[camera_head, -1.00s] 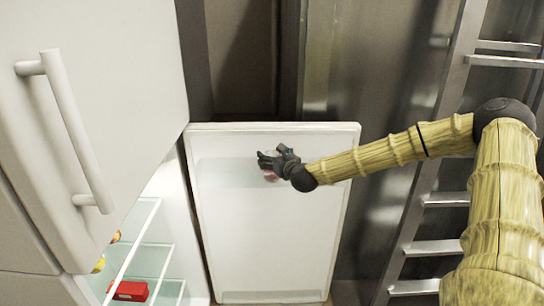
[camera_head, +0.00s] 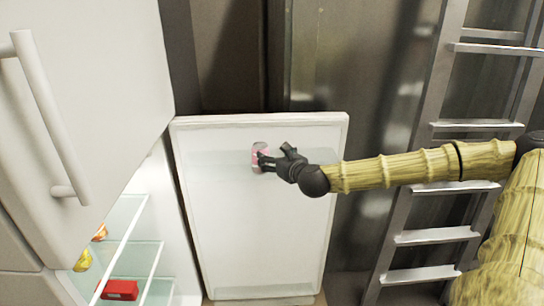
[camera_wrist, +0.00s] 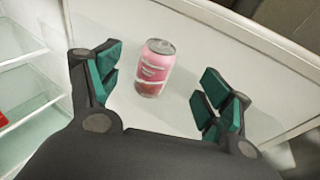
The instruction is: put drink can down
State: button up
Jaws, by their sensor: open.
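The drink can (camera_wrist: 155,68) is pink and red with a grey top. In the wrist view it stands upright on a pale surface inside the open fridge door, beyond and between my fingers, with a visible gap to each. In the head view the can (camera_head: 260,158) shows at the upper part of the fridge door (camera_head: 262,235), partly hidden by my gripper (camera_head: 273,155). My gripper is open in the wrist view (camera_wrist: 160,90), its green finger pads wide apart and nothing between them.
The fridge's glass shelves (camera_head: 128,240) stand at the left, with a red box (camera_head: 120,289) and a yellow item (camera_head: 83,260). A closed upper door with a handle (camera_head: 50,120) is at the upper left. A metal ladder (camera_head: 430,180) stands at the right.

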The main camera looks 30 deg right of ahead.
jog(key=s+a+f+n+g+y, duration=0.1)
jog(key=s+a+f+n+g, duration=0.1)
jog(key=s+a+f+n, duration=0.5)
jog(key=s+a+f+n+g+y, duration=0.25)
jog(key=a+f+n, duration=0.35)
jog(key=f, duration=0.5)
jog(key=s+a+f+n+g, duration=0.3)
jog(key=a+f+n, duration=0.3)
jog(key=f, duration=0.2)
jog(key=s+a+f+n+g, duration=0.2)
jog(key=s+f+n, duration=0.3)
jog(key=s, duration=0.5)
jog(key=s+a+f+n+g+h, duration=0.1)
jog(key=s+f+n+g, duration=0.2)
jog(key=s+f+n, duration=0.3)
jog(key=s+a+f+n+g, duration=0.2)
jog(key=s+f+n, duration=0.4)
jog(key=s, duration=0.8)
jog(key=shift+s+a+n+g, duration=0.3)
jog(key=shift+n+g, duration=0.2)
jog(key=shift+g, duration=0.05)
jog(key=shift+h, duration=0.25)
